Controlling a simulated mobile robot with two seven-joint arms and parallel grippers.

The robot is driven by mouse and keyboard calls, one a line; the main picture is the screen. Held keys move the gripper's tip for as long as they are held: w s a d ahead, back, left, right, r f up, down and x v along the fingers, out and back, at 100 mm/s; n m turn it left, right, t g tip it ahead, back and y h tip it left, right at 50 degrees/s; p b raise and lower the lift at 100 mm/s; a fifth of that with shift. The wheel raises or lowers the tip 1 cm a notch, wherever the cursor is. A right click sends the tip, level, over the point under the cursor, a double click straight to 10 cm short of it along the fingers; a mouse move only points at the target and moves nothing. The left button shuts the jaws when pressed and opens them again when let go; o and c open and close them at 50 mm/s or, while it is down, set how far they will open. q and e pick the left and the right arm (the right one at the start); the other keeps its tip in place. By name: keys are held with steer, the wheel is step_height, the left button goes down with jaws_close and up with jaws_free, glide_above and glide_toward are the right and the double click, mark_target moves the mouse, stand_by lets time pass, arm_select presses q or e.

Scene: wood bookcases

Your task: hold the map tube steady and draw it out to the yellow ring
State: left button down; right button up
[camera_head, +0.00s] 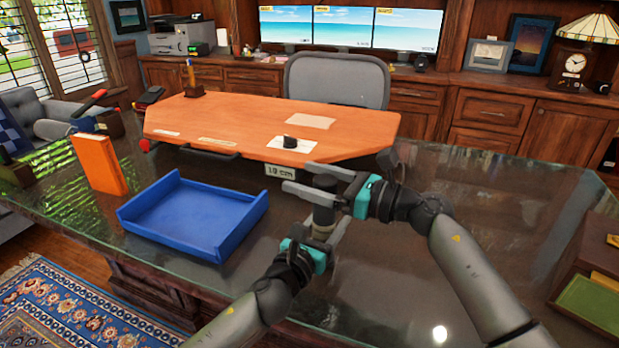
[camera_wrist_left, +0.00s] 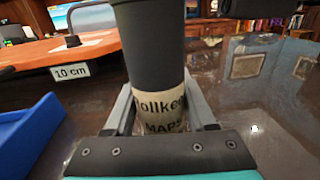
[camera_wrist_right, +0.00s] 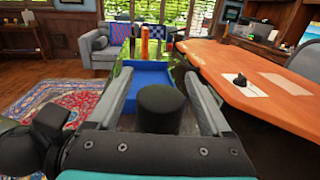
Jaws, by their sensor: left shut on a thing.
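The map tube (camera_head: 323,214) is a dark upright cylinder on the glass desk, with a pale printed label that shows in the left wrist view (camera_wrist_left: 160,108). My left gripper (camera_head: 322,228) is shut on its lower part, with a finger on each side at the label. My right gripper (camera_head: 300,178) is at the tube's top. In the right wrist view its fingers stand on either side of the round black top (camera_wrist_right: 160,108), with a gap visible on both sides. I see no yellow ring on the tube. Its lower end is hidden by my left gripper.
A blue tray (camera_head: 195,214) lies left of the tube, with an orange book (camera_head: 99,164) standing beyond it. An orange wooden desktop (camera_head: 265,125) with a "10 cm" tag (camera_wrist_left: 70,71) is behind. A wooden box (camera_head: 590,290) is at far right. The glass between is clear.

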jaws_close()
stand_by(0.5)
